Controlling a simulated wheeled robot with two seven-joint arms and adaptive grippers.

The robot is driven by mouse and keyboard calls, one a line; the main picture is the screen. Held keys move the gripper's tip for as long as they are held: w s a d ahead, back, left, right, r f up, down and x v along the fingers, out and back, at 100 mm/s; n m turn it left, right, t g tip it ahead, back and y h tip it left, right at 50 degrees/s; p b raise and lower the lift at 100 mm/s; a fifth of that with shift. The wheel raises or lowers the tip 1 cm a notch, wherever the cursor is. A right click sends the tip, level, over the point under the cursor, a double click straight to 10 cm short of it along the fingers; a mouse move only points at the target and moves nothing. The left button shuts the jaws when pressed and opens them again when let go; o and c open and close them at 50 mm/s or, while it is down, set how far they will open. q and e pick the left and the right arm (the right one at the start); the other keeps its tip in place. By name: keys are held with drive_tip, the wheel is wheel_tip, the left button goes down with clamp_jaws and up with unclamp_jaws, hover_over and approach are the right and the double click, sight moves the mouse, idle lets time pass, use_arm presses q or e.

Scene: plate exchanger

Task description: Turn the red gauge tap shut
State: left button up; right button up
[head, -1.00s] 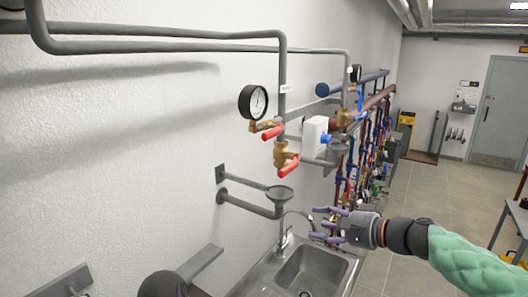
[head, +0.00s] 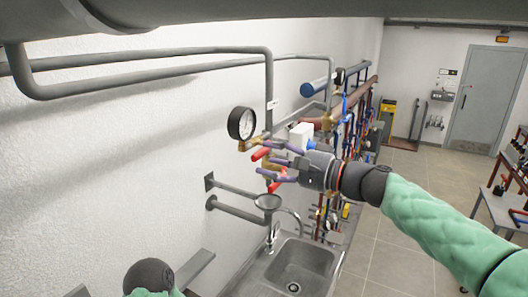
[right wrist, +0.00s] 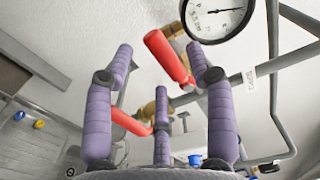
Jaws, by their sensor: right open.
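The red gauge tap (head: 261,154) is on a brass fitting just below the round white-faced gauge (head: 241,123) on the wall. In the right wrist view its red handle (right wrist: 168,57) slants between my finger ends, with the gauge (right wrist: 217,15) above right. A second red handle (right wrist: 130,122) on a brass valve lies lower, partly behind my fingers. My right gripper (head: 262,161) is open in front of these taps and partly hides them. Its purple fingers (right wrist: 159,68) stand spread around the view of the gauge tap; I cannot tell whether any touches. My left gripper is not in view.
A white box (head: 299,136) with a blue knob sits just right of the taps. Below are a grey drain funnel (head: 267,202) and a steel sink (head: 300,268). Grey pipes (head: 150,70) run along the wall above. A thick grey pipe crosses the top of the view.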

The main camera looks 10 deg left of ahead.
drive_tip(key=shift+p+x, duration=0.3)
drive_tip(key=shift+x, duration=0.85)
clamp_jaws()
drive_tip(key=shift+w+d+f+n+b, duration=0.2)
drive_tip(key=shift+f+n+b, duration=0.7)
drive_tip(key=shift+b, duration=1.35)
drive_tip(key=shift+w+a+f+n+b, duration=0.1)
drive_tip(key=shift+w+f+n+b, duration=0.2)
drive_tip(key=shift+n+b, duration=1.55)
drive_tip(key=shift+w+d+f+n+b, duration=0.2)
drive_tip(key=shift+f+n+b, duration=0.5)
drive_tip(key=shift+b, duration=1.95)
